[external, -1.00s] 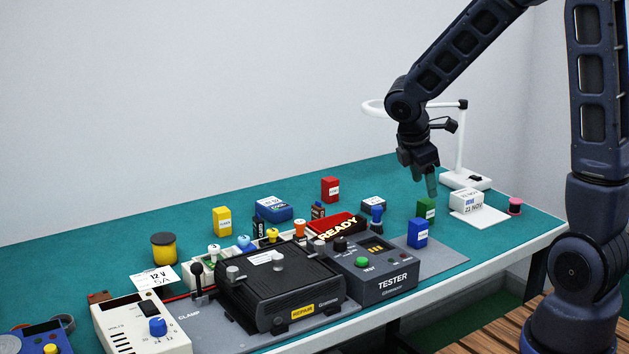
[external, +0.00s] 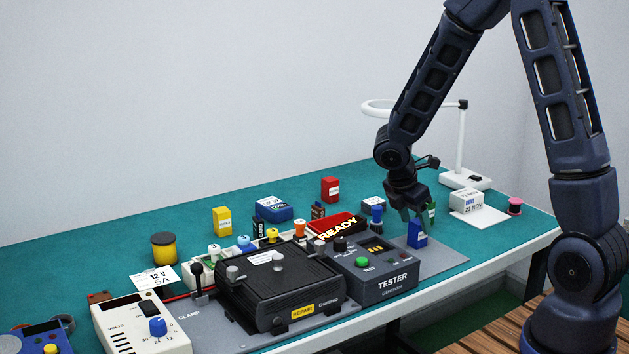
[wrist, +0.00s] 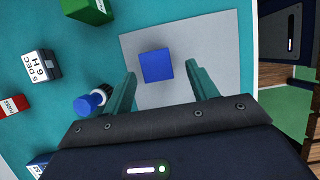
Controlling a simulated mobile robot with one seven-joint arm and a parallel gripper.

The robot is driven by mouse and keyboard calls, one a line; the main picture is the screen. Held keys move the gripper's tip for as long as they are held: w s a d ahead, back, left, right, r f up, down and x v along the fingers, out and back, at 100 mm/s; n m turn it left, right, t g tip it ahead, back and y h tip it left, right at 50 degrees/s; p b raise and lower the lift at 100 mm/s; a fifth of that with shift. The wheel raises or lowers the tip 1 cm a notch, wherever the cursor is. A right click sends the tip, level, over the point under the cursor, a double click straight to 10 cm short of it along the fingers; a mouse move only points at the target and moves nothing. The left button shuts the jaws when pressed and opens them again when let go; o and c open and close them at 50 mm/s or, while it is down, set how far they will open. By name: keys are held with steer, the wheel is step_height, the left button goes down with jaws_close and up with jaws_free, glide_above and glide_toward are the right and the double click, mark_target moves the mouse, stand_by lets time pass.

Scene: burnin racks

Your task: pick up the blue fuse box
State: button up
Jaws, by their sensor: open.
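The blue fuse box (external: 417,239) stands upright on a grey mat at the right end of the bench, right of the tester. In the wrist view the blue fuse box (wrist: 157,65) shows from above, on the light grey mat (wrist: 206,36). My gripper (external: 414,221) is open and points down just above the box. In the wrist view my gripper (wrist: 162,70) has its two teal fingers apart, with the box between their tips, a little ahead of them. I cannot tell whether the fingertips touch it.
A green box (wrist: 88,8) stands close behind the blue one. A blue-topped brush-like item (wrist: 90,103) stands near the left finger. The tester (external: 374,268) is to the left.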

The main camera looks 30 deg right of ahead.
mark_target(420, 230)
steer(key=shift+d+x, duration=0.25)
steer(key=shift+x, duration=2.3)
steer(key=shift+w+r, duration=0.1)
steer(key=c, duration=1.1)
steer(key=shift+o, duration=0.2)
steer(key=shift+r, duration=0.1)
